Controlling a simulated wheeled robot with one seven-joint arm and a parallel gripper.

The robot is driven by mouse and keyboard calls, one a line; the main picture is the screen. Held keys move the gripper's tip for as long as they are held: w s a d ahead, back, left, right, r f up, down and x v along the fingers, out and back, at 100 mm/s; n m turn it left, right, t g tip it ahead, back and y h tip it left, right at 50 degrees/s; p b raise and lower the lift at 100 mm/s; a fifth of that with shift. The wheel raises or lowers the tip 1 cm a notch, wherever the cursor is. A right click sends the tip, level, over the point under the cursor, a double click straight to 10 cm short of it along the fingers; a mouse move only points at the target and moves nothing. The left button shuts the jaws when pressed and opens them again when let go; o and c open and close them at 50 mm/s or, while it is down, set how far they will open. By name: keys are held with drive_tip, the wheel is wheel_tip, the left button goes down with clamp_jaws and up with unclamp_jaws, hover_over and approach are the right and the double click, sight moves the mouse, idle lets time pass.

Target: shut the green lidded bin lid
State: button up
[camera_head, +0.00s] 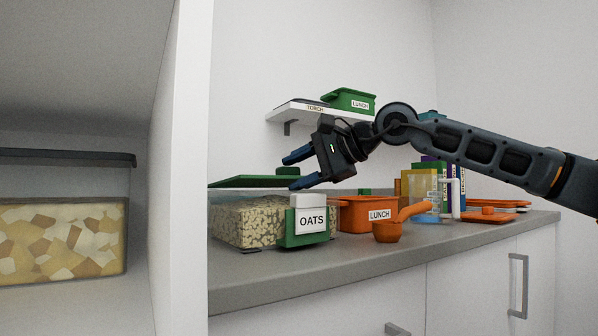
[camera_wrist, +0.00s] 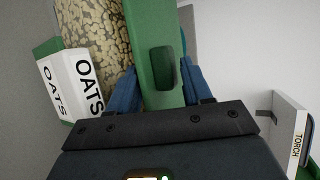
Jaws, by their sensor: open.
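The green lidded bin (camera_head: 238,220) is a clear box of oats on the counter. Its green lid (camera_head: 246,182) stands a little above the box rim, with a gap between. In the wrist view the lid (camera_wrist: 146,30) is a green strip with a dark green handle (camera_wrist: 165,68), and oats (camera_wrist: 100,30) show uncovered beside it. My gripper (camera_head: 290,173) is open, its blue fingers at the right end of the lid. In the wrist view the lid and handle appear between the fingers (camera_wrist: 160,88); whether they touch, I cannot tell.
A green holder with a white OATS label (camera_head: 311,221) stands in front of the bin. An orange LUNCH bin (camera_head: 356,214) and orange scoop (camera_head: 387,231) are to the right. A white cabinet side (camera_head: 185,170) stands left.

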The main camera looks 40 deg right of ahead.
drive_tip(key=shift+s+r, duration=0.1)
drive_tip(key=shift+r, duration=0.05)
drive_tip(key=p+v, duration=0.2)
drive_tip(key=v, duration=0.5)
drive_tip(key=shift+s, duration=0.25)
drive_tip(key=shift+d, duration=0.1)
drive_tip(key=shift+c, duration=0.3)
